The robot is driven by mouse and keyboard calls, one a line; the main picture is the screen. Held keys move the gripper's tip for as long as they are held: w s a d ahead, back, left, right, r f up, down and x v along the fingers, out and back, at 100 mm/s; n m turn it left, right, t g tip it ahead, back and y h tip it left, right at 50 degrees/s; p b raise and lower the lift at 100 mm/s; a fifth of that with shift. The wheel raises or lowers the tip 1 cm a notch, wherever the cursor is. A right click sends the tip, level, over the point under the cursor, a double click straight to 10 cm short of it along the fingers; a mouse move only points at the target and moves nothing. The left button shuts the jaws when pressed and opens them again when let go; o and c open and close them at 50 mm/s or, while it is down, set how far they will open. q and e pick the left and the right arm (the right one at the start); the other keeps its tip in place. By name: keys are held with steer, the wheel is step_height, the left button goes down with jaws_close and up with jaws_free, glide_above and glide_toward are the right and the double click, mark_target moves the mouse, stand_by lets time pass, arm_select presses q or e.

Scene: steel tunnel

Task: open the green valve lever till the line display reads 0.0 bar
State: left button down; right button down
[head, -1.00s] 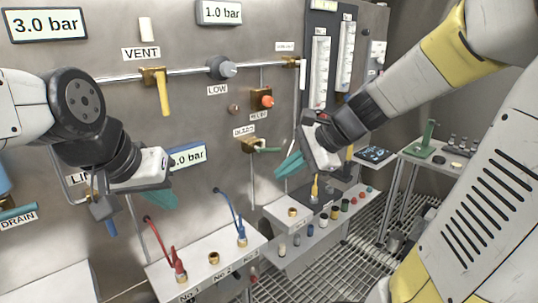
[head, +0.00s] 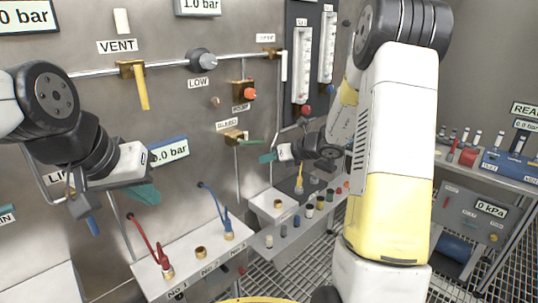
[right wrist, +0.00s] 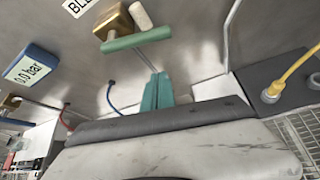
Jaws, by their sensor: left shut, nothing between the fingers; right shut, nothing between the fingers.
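The green valve lever (head: 250,142) sticks out sideways from a brass valve under the BLEED label; in the right wrist view the lever (right wrist: 138,39) lies crosswise to the pipe below it. My right gripper (head: 268,157) is shut and empty, just below and right of the lever; in the right wrist view its teal fingertips (right wrist: 157,88) appear below the lever with a gap in the picture. A blue-framed display (head: 170,151), partly hidden by my left gripper in the head view, reads 0.0 bar in the right wrist view (right wrist: 28,72). My left gripper (head: 143,193) is shut and empty.
A yellow VENT lever (head: 142,88) hangs down on the upper pipe. An orange knob (head: 249,94) sits above the bleed valve. A shelf (head: 200,255) with red and blue hoses is below. Two upper displays are cut off at the frame's top.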

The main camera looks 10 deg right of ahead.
mark_target(264, 143)
steer(key=shift+w+a+r, duration=0.3)
steer(key=shift+w+r, duration=0.35)
steer(key=shift+w, duration=0.05)
steer(key=shift+w+a+r, duration=0.25)
steer(key=shift+w+r, duration=0.35)
steer(key=shift+w, duration=0.1)
steer(key=shift+w+d+r+n+h, duration=0.1)
steer(key=shift+r+n+h, duration=0.05)
steer(key=shift+r, duration=0.3)
steer(key=shift+w+d+r+n+h, duration=0.1)
steer(key=shift+r+n+h, duration=0.05)
steer(key=shift+r, duration=0.25)
